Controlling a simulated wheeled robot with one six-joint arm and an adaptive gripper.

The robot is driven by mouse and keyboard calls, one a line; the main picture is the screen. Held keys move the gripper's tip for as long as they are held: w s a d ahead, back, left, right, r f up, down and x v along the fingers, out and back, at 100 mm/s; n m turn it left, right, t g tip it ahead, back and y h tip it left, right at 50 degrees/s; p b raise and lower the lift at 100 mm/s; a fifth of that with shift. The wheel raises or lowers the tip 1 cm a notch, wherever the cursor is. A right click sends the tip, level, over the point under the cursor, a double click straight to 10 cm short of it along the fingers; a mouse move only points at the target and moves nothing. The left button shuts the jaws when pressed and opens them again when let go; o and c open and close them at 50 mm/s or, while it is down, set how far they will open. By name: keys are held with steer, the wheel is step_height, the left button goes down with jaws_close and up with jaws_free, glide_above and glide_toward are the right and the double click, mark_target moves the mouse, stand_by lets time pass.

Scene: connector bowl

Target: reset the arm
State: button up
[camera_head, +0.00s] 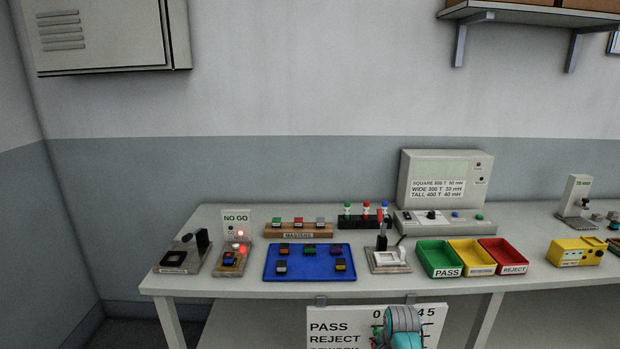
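Part of my own arm, grey and teal rounded links (404,324), shows at the bottom edge, right of centre. It is low, in front of a white board below the table's front edge. My gripper's fingers do not show, and the rest of the arm is cut off by the frame. Nothing on the table is touched by the visible part of my arm.
The white table (230,288) holds a blue mat (311,274) with several connectors, a lit NO GO gauge (230,262), a toggle fixture (388,260), a tester (446,180), and green (438,259), yellow (471,257) and red (503,256) bins. A yellow box (575,252) stands right.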

steer(key=s+a+f+n+t, duration=0.1)
steer(key=s+f+n+t, duration=0.2)
steer(key=s+f, duration=1.05)
steer(key=s+a+n+t, duration=0.2)
steer(key=s+n+t, duration=0.1)
steer(key=s, duration=1.8)
steer(key=s+r+n+t, duration=0.1)
steer(key=s+r, duration=0.4)
steer(key=s, duration=0.3)
steer(key=s+r+n+t, duration=0.1)
steer(key=s+r, duration=0.4)
steer(key=s, duration=0.2)
steer(key=s+r+n+t, duration=0.1)
steer(key=s+r, duration=0.4)
steer(key=r, duration=0.4)
steer(key=s+r+n+t, duration=0.2)
steer(key=s+r, duration=0.4)
steer(key=r, duration=0.3)
steer(key=shift+s+a+r, duration=0.25)
steer(key=shift+s, duration=0.05)
